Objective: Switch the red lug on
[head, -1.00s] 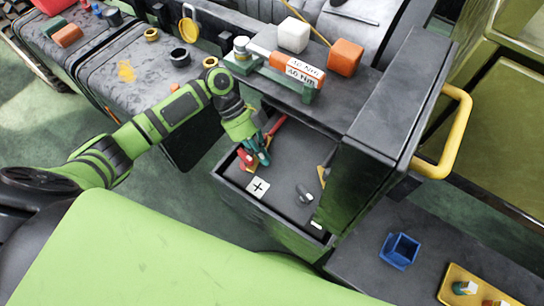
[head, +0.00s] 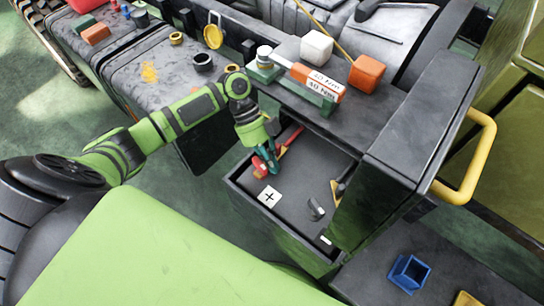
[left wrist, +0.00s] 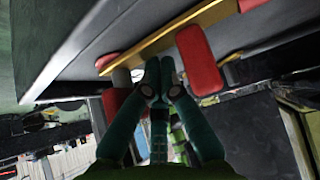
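A red piece (head: 258,167), seemingly the lug, is at the left inner side of the open dark box (head: 290,195), near a plate with a plus sign (head: 269,197). My left gripper (head: 272,163) is low in the box, right beside this piece, and partly hides it. In the left wrist view the teal fingertips (left wrist: 159,70) are together, with no object visible between them. A red block (left wrist: 200,58) is to their right and a red and grey piece (left wrist: 117,100) to their left, beside a brass bar (left wrist: 180,33). Contact cannot be told. My right gripper is not in view.
A red handle (head: 292,137) and a dark lug with a brass part (head: 341,186) are also in the box. A yellow handle (head: 476,160) is at right.

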